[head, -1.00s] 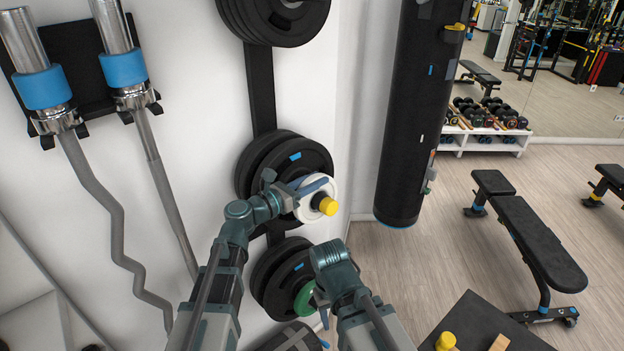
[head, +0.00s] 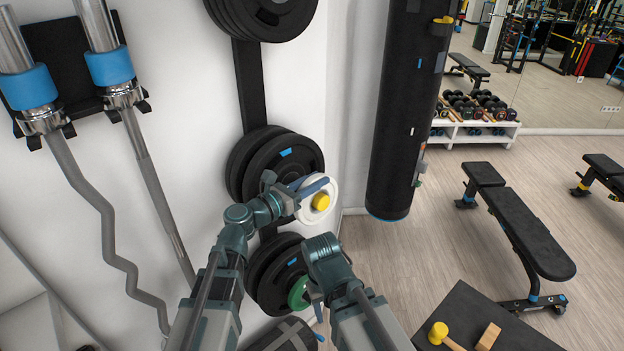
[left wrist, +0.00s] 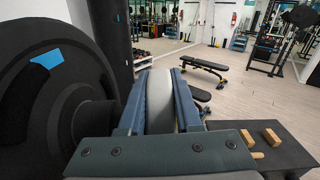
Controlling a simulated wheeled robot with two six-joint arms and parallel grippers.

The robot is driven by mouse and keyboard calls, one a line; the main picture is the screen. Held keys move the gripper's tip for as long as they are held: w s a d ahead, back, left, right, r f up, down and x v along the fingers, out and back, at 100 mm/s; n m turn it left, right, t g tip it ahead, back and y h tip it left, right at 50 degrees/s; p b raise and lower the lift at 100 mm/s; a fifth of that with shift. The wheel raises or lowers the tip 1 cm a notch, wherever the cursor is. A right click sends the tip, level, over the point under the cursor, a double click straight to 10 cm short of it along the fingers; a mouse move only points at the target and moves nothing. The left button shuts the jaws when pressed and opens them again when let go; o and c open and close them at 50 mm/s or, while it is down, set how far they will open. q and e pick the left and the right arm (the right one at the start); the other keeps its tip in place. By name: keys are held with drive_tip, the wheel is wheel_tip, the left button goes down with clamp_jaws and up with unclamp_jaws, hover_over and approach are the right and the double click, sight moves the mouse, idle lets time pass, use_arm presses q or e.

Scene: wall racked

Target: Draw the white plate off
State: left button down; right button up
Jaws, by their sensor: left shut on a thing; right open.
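The white plate (head: 331,187) is a small disc around the yellow-tipped end of the middle wall peg (head: 321,202), in front of the large black plates (head: 295,150). The yellow tip shows at the plate's hole. My left gripper (head: 312,188) is shut on the plate's rim. In the left wrist view the white plate (left wrist: 160,98) stands edge-on between the two fingers (left wrist: 160,105). My right gripper (head: 316,301) is open, low beside a green plate (head: 298,293) on the lower peg; its fingers are partly hidden by its own wrist.
A dark punching bag (head: 400,120) hangs to the right of the rack. Bent bars (head: 110,220) hang on the wall at left. A bench (head: 520,225) stands beyond.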

use_arm(q)
drive_tip(key=shift+s+d+r, duration=0.2)
drive_tip(key=shift+s+d, duration=0.95)
drive_tip(key=shift+s, duration=0.25)
idle(1.3)
drive_tip(key=shift+s+d+r+p, duration=0.1)
drive_tip(key=shift+s+d+p, duration=0.2)
drive_tip(key=shift+s+d, duration=0.3)
